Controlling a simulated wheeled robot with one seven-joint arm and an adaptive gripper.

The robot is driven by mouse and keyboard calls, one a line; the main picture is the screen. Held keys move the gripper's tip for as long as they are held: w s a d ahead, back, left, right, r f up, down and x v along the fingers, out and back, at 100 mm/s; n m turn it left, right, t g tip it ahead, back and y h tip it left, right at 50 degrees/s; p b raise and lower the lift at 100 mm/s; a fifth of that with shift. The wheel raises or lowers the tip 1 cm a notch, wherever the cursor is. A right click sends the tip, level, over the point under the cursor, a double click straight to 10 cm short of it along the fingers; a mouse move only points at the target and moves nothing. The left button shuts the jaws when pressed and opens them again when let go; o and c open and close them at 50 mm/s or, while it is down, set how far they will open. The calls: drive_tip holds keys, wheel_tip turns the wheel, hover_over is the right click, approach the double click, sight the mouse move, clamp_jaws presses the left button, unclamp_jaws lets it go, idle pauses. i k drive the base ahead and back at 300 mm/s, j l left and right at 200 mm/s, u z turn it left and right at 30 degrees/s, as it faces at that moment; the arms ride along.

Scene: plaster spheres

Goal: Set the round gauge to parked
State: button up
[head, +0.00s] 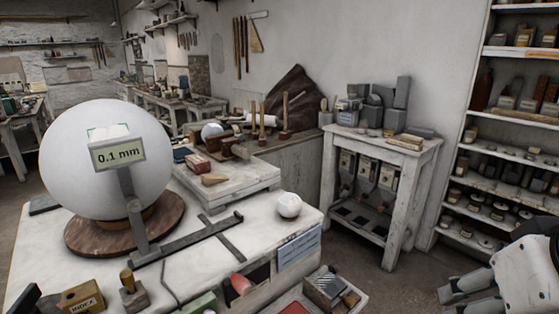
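A large white plaster sphere (95,185) rests on a round brown wooden base (90,240) on the white-topped bench at the left. In front of it stands a grey upright post (134,210) on a long flat foot, carrying a pale green display (118,152) that reads "0.1 mm". No separate round gauge dial or parked mark can be made out. My gripper (455,290) is at the lower right edge, partly cut off, well away from the sphere and post. Its grey fingers show, but their opening is unclear.
A small white ball (289,205) lies near the bench's right edge. Blocks and tools, one a wooden block marked "INDEX" (82,299), lie along the bench front. A small white table (382,150) holds grey blocks. Shelves (508,150) stand at the right. Floor between is clear.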

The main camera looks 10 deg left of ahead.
sight(118, 153)
drive_tip(key=u, duration=1.45)
